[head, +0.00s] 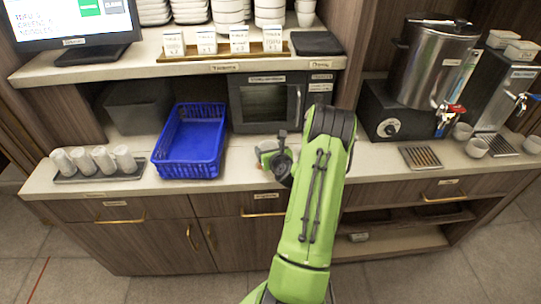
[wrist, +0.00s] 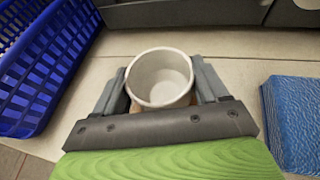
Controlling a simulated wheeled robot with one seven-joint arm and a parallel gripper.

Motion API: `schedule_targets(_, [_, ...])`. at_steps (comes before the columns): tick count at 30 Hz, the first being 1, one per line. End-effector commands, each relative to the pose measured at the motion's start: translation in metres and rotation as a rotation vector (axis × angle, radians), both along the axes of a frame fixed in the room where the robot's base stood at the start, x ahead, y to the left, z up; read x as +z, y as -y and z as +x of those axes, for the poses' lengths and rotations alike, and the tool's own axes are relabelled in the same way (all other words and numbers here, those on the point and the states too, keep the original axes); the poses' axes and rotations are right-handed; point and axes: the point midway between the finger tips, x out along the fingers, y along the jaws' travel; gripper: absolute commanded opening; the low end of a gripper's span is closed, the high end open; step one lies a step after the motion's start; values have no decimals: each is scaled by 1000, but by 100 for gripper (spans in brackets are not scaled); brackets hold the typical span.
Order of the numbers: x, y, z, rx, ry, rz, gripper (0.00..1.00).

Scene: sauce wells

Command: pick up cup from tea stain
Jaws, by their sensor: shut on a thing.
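A white cup (wrist: 160,78) sits between the two fingers of my gripper (wrist: 161,88) in the wrist view, its open mouth facing the camera and its inside empty. My gripper is shut on the cup, with a finger against each side. A brownish patch (wrist: 192,101) shows at the cup's lower edge; I cannot tell whether it is the tea stain. I cannot tell whether the cup touches the counter.
A blue basket (head: 190,141) stands left of my gripper. A blue textured block (wrist: 293,122) lies to the right in the wrist view. A microwave (head: 268,103) is behind. Rolled white cups on a tray (head: 98,176) stand far left; a steel urn (head: 435,62) stands right.

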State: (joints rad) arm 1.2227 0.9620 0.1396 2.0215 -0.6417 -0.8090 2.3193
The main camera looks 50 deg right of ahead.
Motion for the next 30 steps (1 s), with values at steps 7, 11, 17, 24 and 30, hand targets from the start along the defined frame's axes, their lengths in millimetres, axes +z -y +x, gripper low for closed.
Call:
schedule_targets(7, [22, -1, -1, 1, -6, 1, 41])
schedule_targets(11, [62, -1, 0, 3, -3, -3, 41])
schedule_targets(17, [145, 0, 0, 2, -2, -7, 41])
schedule_targets(24, [232, -1, -1, 0, -2, -5, 41])
schedule_targets(30, [271, -1, 0, 1, -3, 0, 41])
